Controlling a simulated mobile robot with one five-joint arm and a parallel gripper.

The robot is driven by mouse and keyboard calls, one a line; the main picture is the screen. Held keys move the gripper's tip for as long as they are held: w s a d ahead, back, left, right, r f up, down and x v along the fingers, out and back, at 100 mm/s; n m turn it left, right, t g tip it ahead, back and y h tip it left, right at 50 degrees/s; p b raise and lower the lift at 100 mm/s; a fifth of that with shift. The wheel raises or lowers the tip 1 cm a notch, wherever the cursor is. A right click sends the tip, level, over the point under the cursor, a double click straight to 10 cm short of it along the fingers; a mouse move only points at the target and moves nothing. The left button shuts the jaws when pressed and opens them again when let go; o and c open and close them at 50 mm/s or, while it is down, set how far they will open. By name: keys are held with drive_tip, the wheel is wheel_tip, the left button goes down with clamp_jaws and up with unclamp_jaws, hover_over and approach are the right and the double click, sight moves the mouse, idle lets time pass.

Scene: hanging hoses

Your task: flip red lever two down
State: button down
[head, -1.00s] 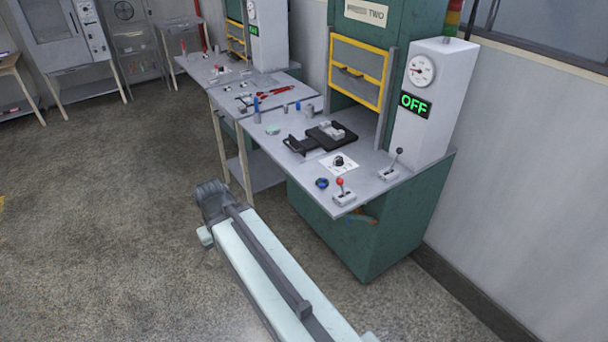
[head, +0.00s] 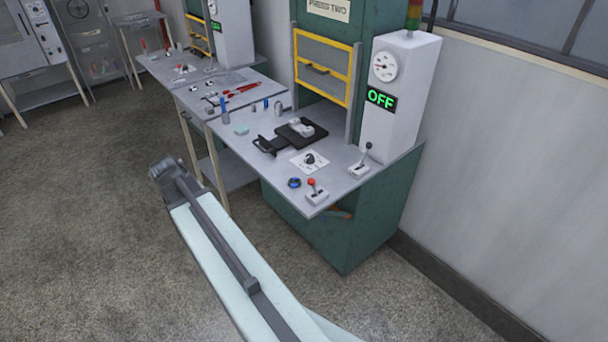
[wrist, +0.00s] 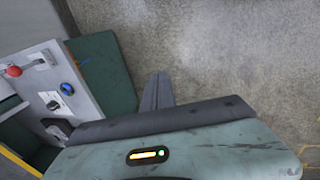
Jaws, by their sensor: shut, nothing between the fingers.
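The red-knobbed lever (head: 313,190) stands on a small pale base at the near front corner of the PRESS TWO bench, its knob upright. In the wrist view the red lever (wrist: 14,71) shows at the left edge. My gripper (wrist: 158,88) is shut and empty, pointing over the floor beside the bench. In the head view my gripper (head: 160,168) is in front of the bench, left of the lever and well apart from it. A green OFF display (head: 381,98) is lit on the white pillar.
A blue button (head: 294,183) and a dial on a white plate (head: 310,160) sit close by. A black fixture (head: 300,131) lies behind. The floor (head: 80,230) at left is clear.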

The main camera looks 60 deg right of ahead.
drive_tip(key=s+d+r+m, duration=0.1)
drive_tip(key=s+d, duration=0.3)
drive_tip(key=d, duration=0.4)
drive_tip(key=s+d+r+m+g+h+p, duration=0.1)
drive_tip(key=s+d, duration=0.3)
drive_tip(key=d, duration=0.5)
drive_tip(key=s+d+r+m+g+p, duration=0.1)
drive_tip(key=s+d+r, duration=0.2)
drive_tip(key=d, duration=0.6)
drive_tip(key=shift+s+r+h, duration=0.25)
drive_tip(key=shift+s+h, duration=0.15)
drive_tip(key=shift+s, duration=0.15)
drive_tip(key=b, duration=0.8)
approach(314, 187)
drive_tip(key=f, duration=0.4)
drive_tip(key=shift+w+a+f, duration=0.1)
drive_tip(key=shift+w+a, duration=0.2)
